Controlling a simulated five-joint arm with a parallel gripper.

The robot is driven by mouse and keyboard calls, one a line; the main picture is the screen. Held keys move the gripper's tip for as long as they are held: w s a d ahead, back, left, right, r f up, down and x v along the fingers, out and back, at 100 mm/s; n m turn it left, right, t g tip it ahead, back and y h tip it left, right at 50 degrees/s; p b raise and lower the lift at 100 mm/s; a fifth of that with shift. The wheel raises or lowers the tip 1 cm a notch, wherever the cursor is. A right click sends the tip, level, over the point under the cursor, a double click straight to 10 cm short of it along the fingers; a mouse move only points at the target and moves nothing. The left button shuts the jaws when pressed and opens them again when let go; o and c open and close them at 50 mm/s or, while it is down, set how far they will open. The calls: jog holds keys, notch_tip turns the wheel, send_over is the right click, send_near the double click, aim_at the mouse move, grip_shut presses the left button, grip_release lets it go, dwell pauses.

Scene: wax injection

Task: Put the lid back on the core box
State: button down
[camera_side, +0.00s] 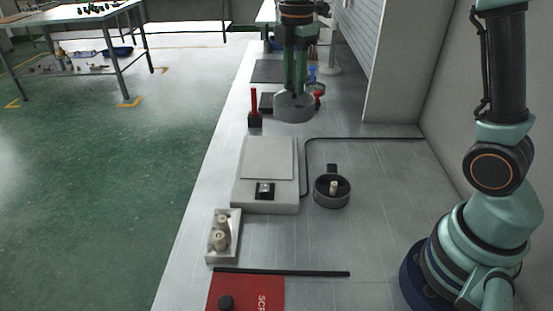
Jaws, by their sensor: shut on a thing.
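My gripper (294,91) is at the far end of the bench, pointing down. It is shut at the top of a grey round piece (294,108), which may be the lid; its exact grip is too small to make out. A dark round open cup (318,198) with a tab at its back stands nearer, right of the flat grey device, with a pale core (333,187) upright inside. It may be the core box. My gripper is well behind it. I cannot tell whether the grey round piece touches the bench.
A grey flat device (268,158) with a small display lies mid-bench. A red-handled tool (253,105) stands left of my gripper. A pale tray (211,246) of cores, a black bar (300,272) and a red panel (255,294) are nearer. Bench right of the cup is clear.

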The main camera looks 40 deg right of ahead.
jog(key=s+d+f, duration=0.2)
jog(key=s+f, duration=0.7)
jog(key=s, duration=0.3)
jog(key=shift+m, duration=0.3)
jog(key=shift+s+f, duration=0.15)
jog(key=shift+f, duration=2.85)
jog(key=shift+f, duration=0.2)
jog(key=c, duration=0.6)
grip_release()
jog(key=shift+o, duration=0.2)
jog(key=o, duration=0.5)
